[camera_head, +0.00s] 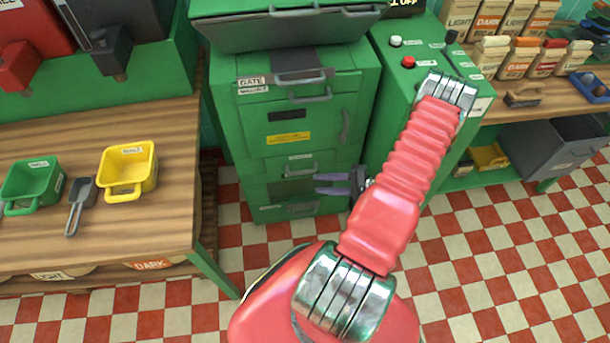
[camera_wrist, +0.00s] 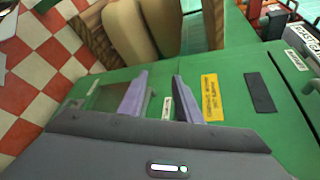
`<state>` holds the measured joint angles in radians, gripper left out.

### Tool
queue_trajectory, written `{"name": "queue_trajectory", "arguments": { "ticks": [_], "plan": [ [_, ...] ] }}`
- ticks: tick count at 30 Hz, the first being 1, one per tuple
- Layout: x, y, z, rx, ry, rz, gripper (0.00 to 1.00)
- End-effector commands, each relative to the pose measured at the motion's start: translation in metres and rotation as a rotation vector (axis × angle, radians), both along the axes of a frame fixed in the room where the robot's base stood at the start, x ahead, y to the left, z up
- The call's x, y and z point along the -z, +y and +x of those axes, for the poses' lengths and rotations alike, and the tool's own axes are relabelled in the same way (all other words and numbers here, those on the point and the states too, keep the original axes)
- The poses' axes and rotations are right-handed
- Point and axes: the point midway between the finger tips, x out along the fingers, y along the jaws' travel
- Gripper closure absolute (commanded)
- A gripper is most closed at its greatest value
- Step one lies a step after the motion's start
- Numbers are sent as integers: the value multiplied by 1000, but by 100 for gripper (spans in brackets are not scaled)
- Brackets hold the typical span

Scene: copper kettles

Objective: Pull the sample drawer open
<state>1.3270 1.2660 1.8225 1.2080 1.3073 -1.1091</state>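The green cabinet (camera_head: 232,130) stands ahead of me. A drawer front with a grey bar handle (camera_head: 300,171) and a small white label sits below its yellow sticker; I take it for the sample drawer, though the label is too small to read in the head view. My gripper (camera_head: 318,183) has two purple fingers, apart with nothing seen between them, close in front of this drawer, just right of and below the handle. In the wrist view my gripper (camera_wrist: 160,75) is open before the green front, with the white label (camera_wrist: 167,107) between the fingers. The drawer looks closed.
A lower drawer with a handle (camera_head: 303,208) lies beneath. A wooden table (camera_head: 60,235) with a green scoop bin (camera_head: 32,182) and a yellow one (camera_head: 128,170) is at left. A green console (camera_head: 395,95) stands at right. The checkered floor before the cabinet is clear.

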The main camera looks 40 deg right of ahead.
Motion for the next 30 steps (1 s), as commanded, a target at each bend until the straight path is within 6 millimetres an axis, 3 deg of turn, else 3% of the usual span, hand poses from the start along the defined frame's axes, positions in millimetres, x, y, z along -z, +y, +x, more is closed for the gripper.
{"name": "queue_trajectory", "arguments": {
  "ticks": [6, 12, 30],
  "plan": [
    [44, -29, -11, 190, -133, -73, 69],
    [69, -49, -19, 313, -208, -164, 69],
    [74, -52, -15, 336, -222, -187, 69]
  ]
}}
